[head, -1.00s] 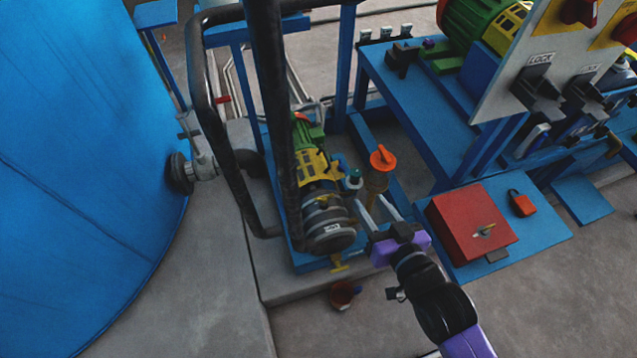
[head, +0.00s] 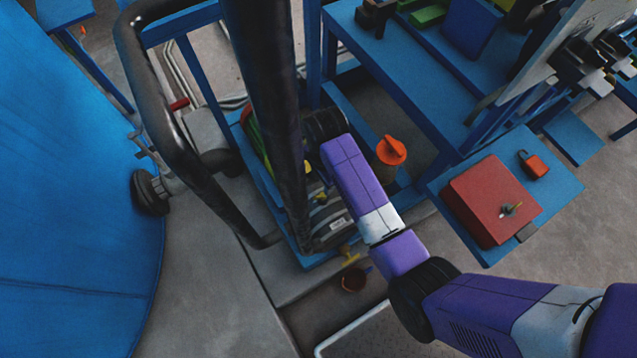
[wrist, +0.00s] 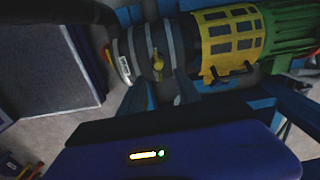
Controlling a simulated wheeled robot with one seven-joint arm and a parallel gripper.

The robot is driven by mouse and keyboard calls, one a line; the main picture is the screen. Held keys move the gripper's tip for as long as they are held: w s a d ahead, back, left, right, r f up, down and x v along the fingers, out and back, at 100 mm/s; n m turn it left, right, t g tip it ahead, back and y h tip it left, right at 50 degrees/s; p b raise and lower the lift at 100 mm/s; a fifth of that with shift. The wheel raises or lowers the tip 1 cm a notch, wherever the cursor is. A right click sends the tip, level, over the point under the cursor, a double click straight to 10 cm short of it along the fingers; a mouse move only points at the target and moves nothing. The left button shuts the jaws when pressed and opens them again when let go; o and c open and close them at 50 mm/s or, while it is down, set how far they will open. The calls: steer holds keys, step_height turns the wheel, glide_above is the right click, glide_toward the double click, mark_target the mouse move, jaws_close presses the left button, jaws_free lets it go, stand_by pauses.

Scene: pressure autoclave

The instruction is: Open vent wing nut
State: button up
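The vent wing nut (wrist: 158,62) is small and yellow. It sits on the grey ribbed body of the pump (wrist: 137,48) in the wrist view. A small yellow part (head: 320,198) on the pump in the head view looks like the same nut, partly crowded by my arm. My gripper (wrist: 162,92) shows two grey fingers standing apart with nothing between them. Their tips point toward the nut, just below it in the wrist picture; contact cannot be made out. In the head view my purple forearm hides the gripper.
A thick black pipe (head: 268,100) rises beside the pump, left of my arm. A yellow valve handle (head: 348,255) and a reddish cup (head: 353,279) are at the pump's front. An orange-topped cylinder (head: 391,150) and a red box (head: 492,200) stand to the right.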

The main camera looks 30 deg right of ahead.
mark_target(323, 195)
steer(key=shift+s, duration=0.2)
step_height(323, 195, down, 8)
steer(key=shift+r+b, duration=0.1)
steer(key=shift+b, duration=0.95)
jaws_close()
